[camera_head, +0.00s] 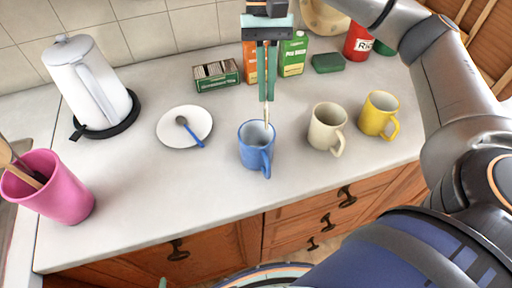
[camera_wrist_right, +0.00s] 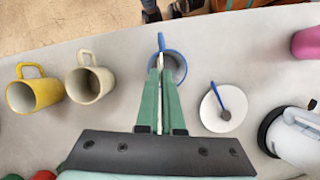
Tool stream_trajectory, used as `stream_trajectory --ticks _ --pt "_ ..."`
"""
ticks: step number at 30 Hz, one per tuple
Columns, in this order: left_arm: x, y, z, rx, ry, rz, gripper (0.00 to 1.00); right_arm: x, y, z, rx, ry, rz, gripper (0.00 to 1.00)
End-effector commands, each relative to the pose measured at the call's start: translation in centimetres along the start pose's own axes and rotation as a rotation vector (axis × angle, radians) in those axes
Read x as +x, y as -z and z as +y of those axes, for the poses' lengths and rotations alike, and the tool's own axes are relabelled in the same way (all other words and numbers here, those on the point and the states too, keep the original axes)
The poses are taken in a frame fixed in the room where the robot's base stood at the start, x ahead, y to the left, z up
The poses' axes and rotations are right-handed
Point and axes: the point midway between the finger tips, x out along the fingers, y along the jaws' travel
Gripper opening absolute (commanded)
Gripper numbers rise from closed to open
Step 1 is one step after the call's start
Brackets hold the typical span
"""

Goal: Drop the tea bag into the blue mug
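The blue mug (camera_head: 256,146) stands upright on the counter, its handle facing the near edge. It also shows in the right wrist view (camera_wrist_right: 178,66), partly behind the fingers. My right gripper (camera_head: 267,98) points down just above the mug's opening. Its two green fingers (camera_wrist_right: 160,75) are close together on a thin pale strip, which looks like the tea bag (camera_head: 266,114). The strip's lower end reaches the mug's mouth, and I cannot tell how far inside it is. My left gripper is not in view.
A cream mug (camera_head: 327,128) and a yellow mug (camera_head: 378,113) stand right of the blue mug. A white saucer with a spoon (camera_head: 184,126) lies left. The kettle (camera_head: 88,82), pink cup (camera_head: 50,188) and tea box (camera_head: 217,75) are farther off. The front counter is clear.

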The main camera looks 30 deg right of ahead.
Motion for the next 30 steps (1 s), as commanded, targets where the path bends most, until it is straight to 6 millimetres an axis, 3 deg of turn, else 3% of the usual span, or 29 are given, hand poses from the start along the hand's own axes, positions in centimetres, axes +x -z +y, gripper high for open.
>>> stream_trajectory --ticks 5,6,15,23,30 --pt "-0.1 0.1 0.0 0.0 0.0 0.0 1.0 -0.1 0.0 0.0 0.0 0.0 0.0 0.0" --pt "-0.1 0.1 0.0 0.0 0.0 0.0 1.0 -0.1 0.0 0.0 0.0 0.0 0.0 0.08" --pt "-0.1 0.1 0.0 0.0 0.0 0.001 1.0 -0.1 0.0 0.0 0.0 0.0 0.0 0.39" --pt "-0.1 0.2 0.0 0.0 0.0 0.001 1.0 -0.2 -0.1 0.0 0.0 0.0 0.001 0.39" --pt "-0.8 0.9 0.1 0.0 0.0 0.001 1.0 -2.8 -0.1 0.0 0.0 0.002 0.004 0.39"
